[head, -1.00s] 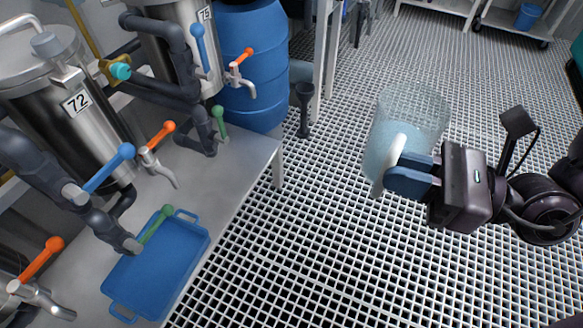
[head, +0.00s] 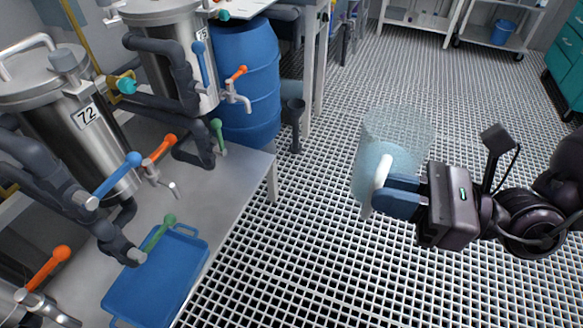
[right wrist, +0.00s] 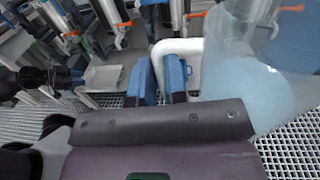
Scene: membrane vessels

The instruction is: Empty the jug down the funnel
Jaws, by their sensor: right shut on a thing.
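A clear jug (head: 400,135) holds pale blue liquid in its lower part. My right gripper (head: 392,195) is shut on the jug's white handle and holds it roughly upright over the grating floor. In the right wrist view, the jug (right wrist: 262,90) is at the right, with the white handle at the blue fingers (right wrist: 160,80). A dark grey funnel (head: 293,108) stands on a thin stem beside the blue drum, left of and farther back than the jug. The jug is apart from the funnel.
A steel bench (head: 235,190) at the left bears steel vessels (head: 85,120) with coloured valve handles and a blue tray (head: 150,290). A blue drum (head: 248,85) stands behind it. White shelving and a blue bucket (head: 503,32) are at the back. The grating floor (head: 320,265) between is open.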

